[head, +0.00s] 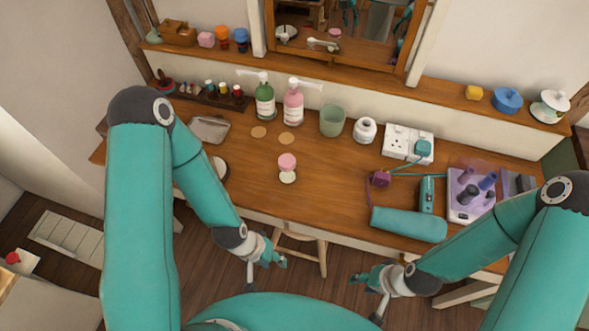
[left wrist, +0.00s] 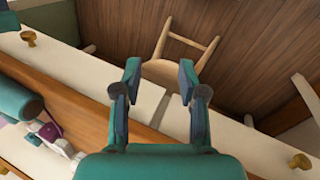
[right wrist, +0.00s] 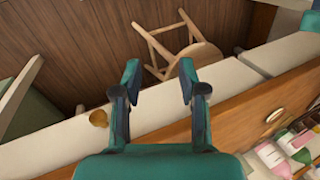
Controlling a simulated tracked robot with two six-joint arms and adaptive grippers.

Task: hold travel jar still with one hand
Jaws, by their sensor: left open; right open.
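A small jar with a pink lid (head: 287,162), which looks like the travel jar, stands upright near the middle of the wooden dresser top (head: 330,180). A pale round piece shows at its near side; I cannot tell if it is separate. My left gripper (head: 267,275) is open and empty, below the jar in the head view and off the dresser's front edge. My right gripper (head: 366,298) is open and empty, also off the front edge, further right. Both wrist views show spread, empty fingers, left (left wrist: 160,68) and right (right wrist: 159,68). Neither gripper touches the jar.
Green (head: 264,101) and pink (head: 293,106) pump bottles, a green cup (head: 332,121) and a white jar (head: 365,130) stand behind. A teal roll (head: 408,224), hair tool (head: 426,195) and tray (head: 470,208) lie right. A wooden stool (head: 302,245) stands below the front edge.

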